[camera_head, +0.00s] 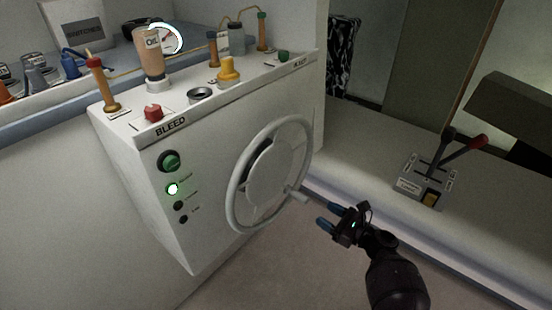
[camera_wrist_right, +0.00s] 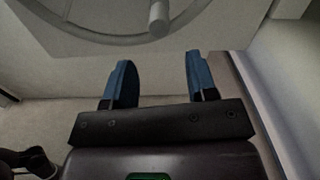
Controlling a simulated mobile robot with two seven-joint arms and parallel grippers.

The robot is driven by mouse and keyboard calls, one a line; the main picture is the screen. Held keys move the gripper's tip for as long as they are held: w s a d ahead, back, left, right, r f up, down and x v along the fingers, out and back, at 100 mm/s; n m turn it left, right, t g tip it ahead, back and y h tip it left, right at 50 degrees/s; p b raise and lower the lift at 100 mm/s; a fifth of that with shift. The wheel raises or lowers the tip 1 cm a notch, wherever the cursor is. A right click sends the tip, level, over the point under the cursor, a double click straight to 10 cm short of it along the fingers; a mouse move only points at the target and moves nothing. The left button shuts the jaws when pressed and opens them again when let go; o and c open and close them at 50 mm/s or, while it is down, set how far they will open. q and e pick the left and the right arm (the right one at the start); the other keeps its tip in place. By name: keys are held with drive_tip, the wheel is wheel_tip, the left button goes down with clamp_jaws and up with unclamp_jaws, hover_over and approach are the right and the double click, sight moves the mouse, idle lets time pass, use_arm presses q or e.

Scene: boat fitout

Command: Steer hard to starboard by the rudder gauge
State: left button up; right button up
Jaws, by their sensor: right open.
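The white steering wheel (camera_head: 232,198) stands upright on the front of a white console. Its small knob handle (camera_head: 297,193) sticks out at the lower right of the rim; it also shows in the right wrist view (camera_wrist_right: 159,18). My left gripper is not in view.
The console top (camera_head: 190,112) carries a red knob (camera_head: 153,113), a yellow knob (camera_head: 228,70), a green knob (camera_head: 284,56) and an oil bottle (camera_head: 150,55). A lever box (camera_head: 411,188) with black and red levers sits on the right ledge. The floor before the wheel is clear.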

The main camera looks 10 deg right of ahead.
sight(300, 197)
drive_tip(key=w+d+f+n+g+h+b, duration=0.1)
drive_tip(key=w+d+f+n+h+b, duration=0.3)
drive_tip(key=f+n, duration=0.4)
drive_tip(key=w+d+f+n+g+h+b, duration=0.1)
drive_tip(key=d+f+n+h+b, duration=0.35)
drive_tip(key=f+n, duration=0.3)
drive_tip(key=s+a+r+n+t+y+b, duration=0.15)
drive_tip(key=a+r+n+y, duration=0.35)
drive_tip(key=n, duration=0.6)
drive_tip(key=s+a+r+n+t+y, duration=0.35)
drive_tip(key=r+n+y, duration=0.4)
drive_tip(key=n, duration=0.25)
drive_tip(key=x, duration=0.9)
drive_tip(key=shift+w+f, duration=0.2)
drive_tip(key=shift+w, duration=0.15)
drive_tip(key=shift+w+a+r, duration=0.25)
drive_tip(key=shift+w+a, duration=0.2)
drive_tip(key=shift+w, duration=0.05)
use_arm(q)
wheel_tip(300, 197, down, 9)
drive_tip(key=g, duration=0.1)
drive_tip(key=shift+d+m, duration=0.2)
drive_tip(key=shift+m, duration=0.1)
